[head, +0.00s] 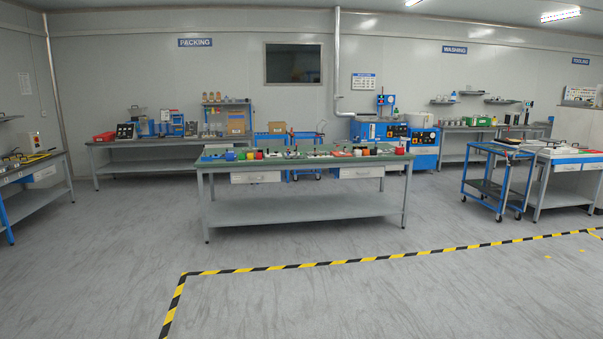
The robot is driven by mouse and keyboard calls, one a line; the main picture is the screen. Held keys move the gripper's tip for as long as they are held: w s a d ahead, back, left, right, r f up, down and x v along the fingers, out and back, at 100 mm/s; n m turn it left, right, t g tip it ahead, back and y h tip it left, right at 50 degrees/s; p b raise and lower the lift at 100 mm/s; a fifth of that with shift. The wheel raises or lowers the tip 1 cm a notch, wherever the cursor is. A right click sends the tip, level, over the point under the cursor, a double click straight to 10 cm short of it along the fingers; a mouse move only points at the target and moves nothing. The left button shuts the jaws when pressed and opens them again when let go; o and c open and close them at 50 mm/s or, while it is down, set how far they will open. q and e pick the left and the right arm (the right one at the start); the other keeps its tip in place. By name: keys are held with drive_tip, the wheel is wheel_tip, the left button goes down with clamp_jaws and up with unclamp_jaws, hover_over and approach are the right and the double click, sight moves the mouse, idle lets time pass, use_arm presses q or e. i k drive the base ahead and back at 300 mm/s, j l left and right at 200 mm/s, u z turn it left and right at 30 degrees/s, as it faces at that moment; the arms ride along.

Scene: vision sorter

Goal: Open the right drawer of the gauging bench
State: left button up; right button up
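No sign that I can read says gauging, so I cannot tell for certain which bench is the gauging bench. The green-topped bench (305,165) in the middle has two pale drawers under its top, a left drawer (256,177) and a right drawer (362,172). Both look shut. A bench at the left edge has one drawer (40,174). Neither of my grippers is in view.
Open grey floor (330,300) lies in front, crossed by yellow-black tape (300,266). A blue trolley (495,180) stands left of the right-hand bench. The packing bench (150,143) is along the back wall. Small coloured items crowd the green top.

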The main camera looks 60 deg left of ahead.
sight(369, 171)
drive_tip(key=u, duration=1.65)
drive_tip(key=i+u, duration=0.15)
drive_tip(key=i, duration=4.8)
drive_tip(key=i+z, duration=0.1)
drive_tip(key=i, duration=2.3)
drive_tip(key=j, duration=0.05)
